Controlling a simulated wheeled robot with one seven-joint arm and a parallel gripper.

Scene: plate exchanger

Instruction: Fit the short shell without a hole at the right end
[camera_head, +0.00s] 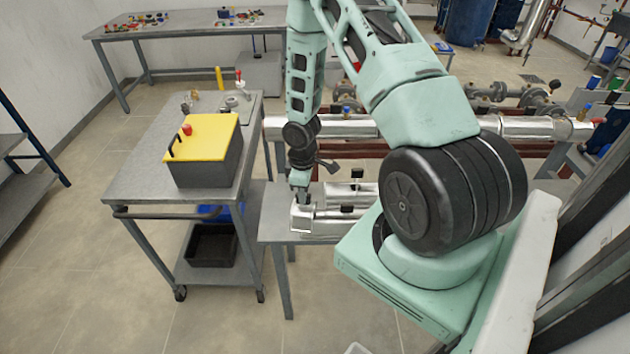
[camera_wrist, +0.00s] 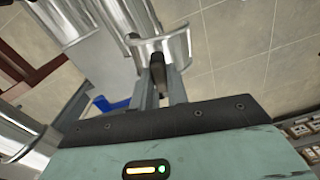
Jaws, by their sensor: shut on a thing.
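My gripper (camera_head: 301,196) points down over the left end of a low grey table (camera_head: 274,228). In the wrist view its fingers (camera_wrist: 160,88) are shut on the black handle of a short, curved silver shell (camera_wrist: 177,46). No hole shows in the part of this shell that I see. In the head view the held shell (camera_head: 302,217) is small and partly covered by the gripper; I cannot tell whether it touches the table. The silver-clad pipe (camera_head: 540,129) runs behind the table, its middle hidden by my arm.
More silver shells with black handles lie on the low table, one farther back (camera_head: 345,189) and one beside the gripper (camera_head: 325,227). A grey trolley (camera_head: 140,190) with a yellow-topped box (camera_head: 203,137) stands close on the left. Floor is free at front left.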

